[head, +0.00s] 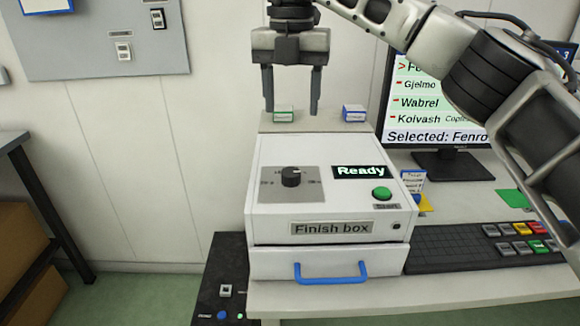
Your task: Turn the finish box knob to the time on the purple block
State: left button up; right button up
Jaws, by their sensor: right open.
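The white finish box (270,225) stands on the bench in the middle of the head view. Its black knob (291,177) sits on a grey dial plate (275,196); the dial marks are too small to read. My right gripper (291,108) points down with its two fingers apart, above and behind the knob, touching nothing I can make out. Behind the box, a small block with a blue-purple edge (354,113) and one with a green edge (283,114) sit on a ledge. Their writing is not legible. My left gripper is out of view.
The box has a lit "Ready" display (360,171), a green button (381,194) and a drawer with a blue handle (331,273). A monitor (440,110) stands at the right, partly behind my right arm. Coloured keys (520,240) lie at the right.

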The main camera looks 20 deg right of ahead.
aim_at(291, 172)
notch_tip(291, 172, down, 14)
jog(key=shift+r, duration=0.25)
jog(key=shift+c, duration=0.4)
jog(key=c, duration=0.9)
